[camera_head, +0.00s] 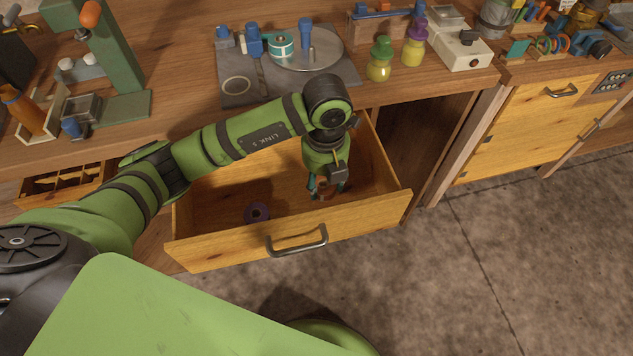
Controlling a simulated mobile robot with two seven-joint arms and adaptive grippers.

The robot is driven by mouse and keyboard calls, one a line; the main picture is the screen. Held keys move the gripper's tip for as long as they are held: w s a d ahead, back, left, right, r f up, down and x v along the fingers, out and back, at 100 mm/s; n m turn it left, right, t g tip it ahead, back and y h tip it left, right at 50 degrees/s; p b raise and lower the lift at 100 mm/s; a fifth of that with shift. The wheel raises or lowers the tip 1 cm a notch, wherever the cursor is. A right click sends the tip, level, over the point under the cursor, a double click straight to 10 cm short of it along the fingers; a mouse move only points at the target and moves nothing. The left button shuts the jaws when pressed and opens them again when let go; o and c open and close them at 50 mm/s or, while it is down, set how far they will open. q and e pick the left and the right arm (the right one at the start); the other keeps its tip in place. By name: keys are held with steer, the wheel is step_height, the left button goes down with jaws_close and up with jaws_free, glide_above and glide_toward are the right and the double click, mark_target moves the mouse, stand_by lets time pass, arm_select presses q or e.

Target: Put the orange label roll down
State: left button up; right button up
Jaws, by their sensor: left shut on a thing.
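My left gripper (326,188) reaches down into the open wooden drawer (340,228), in its right half. It is shut on the orange label roll (327,194), of which only a small orange-brown part shows between and below the fingers. The roll is low inside the drawer; I cannot tell whether it touches the drawer floor. A purple label roll (257,211) lies on the drawer floor to the left, apart from the gripper. My right gripper is not in view.
The drawer has a metal handle (297,241) in front. Above it, the bench top carries a round metal plate (325,51) with a teal roll (281,45), and green-capped (379,60) and purple-capped (414,45) bottles. The drawer floor between purple roll and gripper is clear.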

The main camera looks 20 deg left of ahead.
mark_target(324, 192)
arm_select(q)
steer(key=shift+f, duration=2.1)
steer(key=o, duration=1.1)
steer(key=shift+f, duration=0.15)
step_height(324, 192, up, 12)
steer(key=shift+r, duration=0.2)
